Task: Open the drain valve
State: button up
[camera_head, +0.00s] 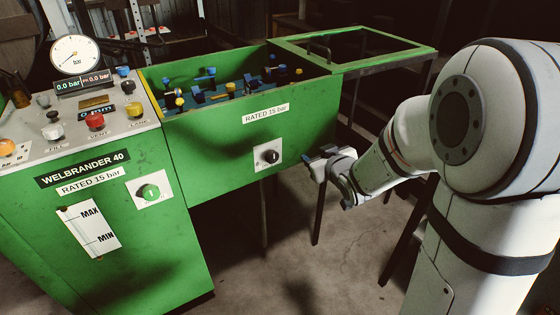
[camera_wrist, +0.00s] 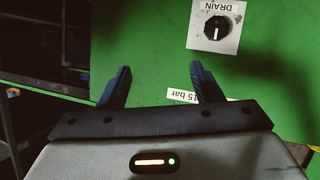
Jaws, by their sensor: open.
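The drain valve is a round black knob (camera_head: 270,156) on a white plate low on the front of the green tank. In the wrist view the black knob (camera_wrist: 216,27) shows at upper right, under an upside-down DRAIN label. Its white mark runs straight up and down in that view. My gripper (camera_head: 318,153) is just right of the knob in the head view, apart from it. In the wrist view my gripper (camera_wrist: 160,67) has its two dark fingers spread with nothing between them. The knob lies beyond the right fingertip there.
An open lid frame (camera_head: 420,55) juts out right of the tank, above thin dark legs. The concrete floor (camera_head: 290,270) in front is clear.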

aim_at(275, 159)
jog(key=w+a+f+n+t+y+b, duration=0.1)
jog(key=a+f+n+y+b, duration=0.2)
jog(key=a+f+y+b, duration=0.4)
jog(key=x, duration=0.5)
jog(key=f+x, duration=0.1)
jog(key=x, duration=0.2)
jog(key=shift+w+d+f, duration=0.1)
jog(key=shift+d+f, duration=0.05)
jog(key=shift+d, duration=0.05)
